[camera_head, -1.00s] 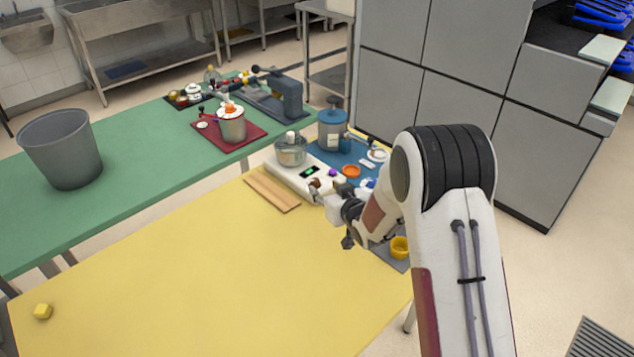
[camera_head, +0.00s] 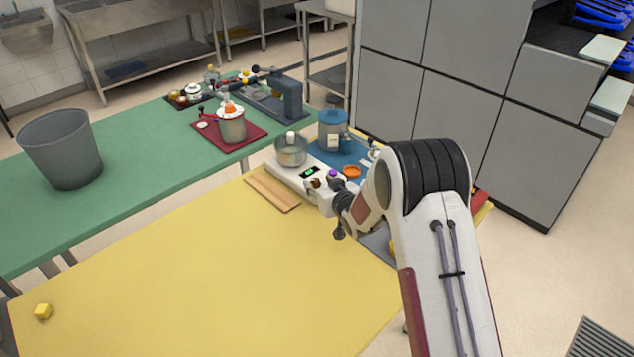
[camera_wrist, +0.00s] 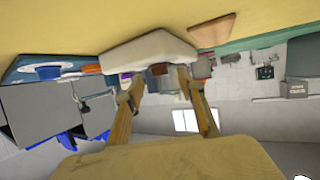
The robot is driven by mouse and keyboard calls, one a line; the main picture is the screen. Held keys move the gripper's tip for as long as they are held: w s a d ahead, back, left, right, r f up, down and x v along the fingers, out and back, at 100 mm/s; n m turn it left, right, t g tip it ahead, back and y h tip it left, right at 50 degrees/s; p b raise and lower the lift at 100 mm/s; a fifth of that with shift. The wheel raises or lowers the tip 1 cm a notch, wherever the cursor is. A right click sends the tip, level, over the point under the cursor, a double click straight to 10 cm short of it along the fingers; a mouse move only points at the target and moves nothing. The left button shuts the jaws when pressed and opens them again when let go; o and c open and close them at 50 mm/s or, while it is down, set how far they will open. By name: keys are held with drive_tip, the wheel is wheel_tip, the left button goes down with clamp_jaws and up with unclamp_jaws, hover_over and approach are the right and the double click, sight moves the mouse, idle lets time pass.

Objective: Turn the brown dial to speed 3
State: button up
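The brown dial (camera_head: 316,183) is on the white appliance base (camera_head: 289,175), near its right end, next to a purple dial (camera_head: 333,173) and a lit green display (camera_head: 310,171). In the wrist view the brown dial (camera_wrist: 159,69) appears between the tips of my gripper (camera_wrist: 160,77), with a gap on each side. The purple dial (camera_wrist: 126,77) shows just left of it there.
A glass pot (camera_head: 291,150) stands on the base's left end. A wooden board (camera_head: 271,190) lies in front. A blue canister (camera_head: 332,128) and an orange dish (camera_head: 351,171) are behind on a blue mat. The yellow table (camera_head: 200,270) is largely clear to the left.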

sight(315, 182)
drive_tip(key=shift+x, duration=1.3)
drive_tip(key=c, duration=1.1)
